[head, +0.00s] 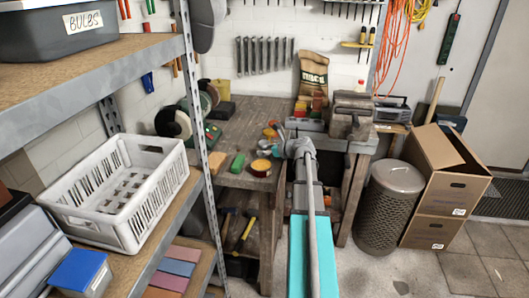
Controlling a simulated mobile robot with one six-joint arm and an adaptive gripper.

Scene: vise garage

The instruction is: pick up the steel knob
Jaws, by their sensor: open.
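I cannot make out a steel knob for certain in the head view; at this size it may be hidden or too small to tell. My arm reaches away from me over the front of the wooden workbench (232,139), its teal and grey links ending in a grey joint near the bench's middle. My gripper's fingers cannot be made out beyond that joint. The bench surface right behind the joint is partly covered by my arm. A grey vise (350,112) stands on the bench to the right of the arm's end.
A green block (237,163), an orange block (220,162) and a tape roll (260,168) lie left of my arm. A bench grinder (178,122) stands farther left. A shelf with a white crate (145,222) fills the left. A bin (390,205) and cardboard boxes (445,180) stand right.

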